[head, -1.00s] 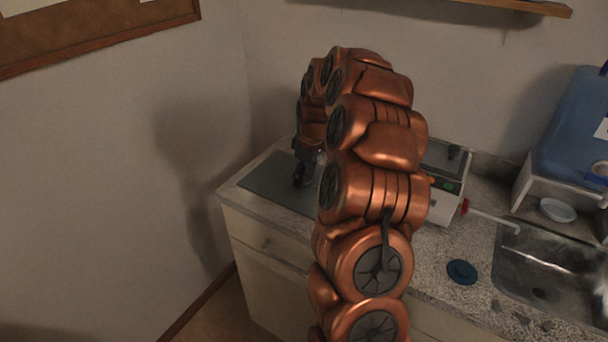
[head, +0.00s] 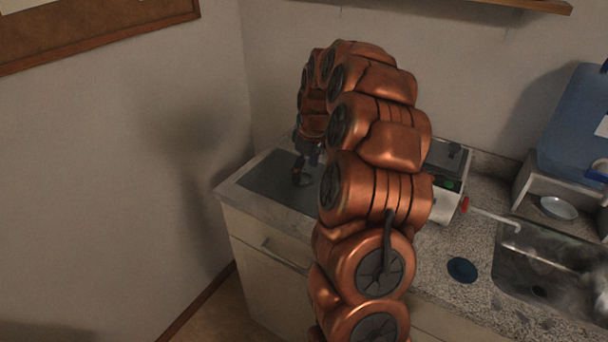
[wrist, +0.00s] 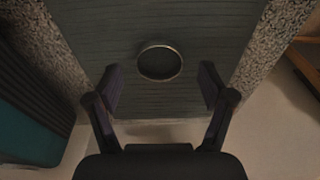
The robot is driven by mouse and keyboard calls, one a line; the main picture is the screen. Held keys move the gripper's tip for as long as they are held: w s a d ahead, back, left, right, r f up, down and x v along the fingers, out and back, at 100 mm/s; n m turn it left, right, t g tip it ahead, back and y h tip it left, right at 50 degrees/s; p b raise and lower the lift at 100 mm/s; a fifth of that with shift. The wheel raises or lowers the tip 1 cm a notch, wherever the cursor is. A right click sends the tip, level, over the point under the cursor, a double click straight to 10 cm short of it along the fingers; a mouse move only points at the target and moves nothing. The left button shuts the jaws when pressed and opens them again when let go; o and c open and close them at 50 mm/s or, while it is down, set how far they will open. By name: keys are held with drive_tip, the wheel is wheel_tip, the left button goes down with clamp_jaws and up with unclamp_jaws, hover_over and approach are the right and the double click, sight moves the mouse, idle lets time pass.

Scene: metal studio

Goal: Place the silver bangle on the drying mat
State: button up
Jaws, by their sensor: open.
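The silver bangle (wrist: 160,61), a thin ring, lies on the dark grey ribbed drying mat (wrist: 150,103) in the wrist view, well inside the mat's side edges. The mat also shows in the head view at the counter's left end (head: 262,181). My gripper (wrist: 162,76) is open, its two fingers apart on either side of the bangle, with visible gaps and no contact seen. In the head view my gripper (head: 303,172) is low over the mat, and the bangle cannot be made out there.
A white device (head: 447,203) with a green button stands right of my arm. A round blue disc (head: 462,270) lies on the speckled counter near the sink (head: 550,275). A blue container (head: 570,130) stands at the back right.

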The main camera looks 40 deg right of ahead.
sight(310, 184)
wheel_tip(310, 184, up, 10)
drive_tip(key=s+b, duration=0.1)
drive_tip(key=b, duration=0.1)
drive_tip(key=s+a+g, duration=0.1)
drive_tip(key=s+a, duration=0.4)
drive_tip(key=a, duration=0.5)
drive_tip(key=s+a, duration=0.5)
drive_tip(key=a, duration=0.4)
drive_tip(key=s+a+f+m, duration=0.1)
drive_tip(key=s+a+f, duration=0.1)
drive_tip(key=s, duration=0.5)
drive_tip(key=s+a+f+m+g, duration=0.1)
drive_tip(key=s+a+f, duration=0.2)
drive_tip(key=s, duration=0.5)
drive_tip(key=s+a+f+m+g, duration=0.1)
drive_tip(key=s+a+f, duration=0.2)
drive_tip(key=s+a, duration=0.2)
drive_tip(key=shift+s+m+h, duration=0.3)
drive_tip(key=shift+s+m, duration=0.1)
drive_tip(key=shift+s, duration=0.85)
drive_tip(key=shift+r, duration=0.15)
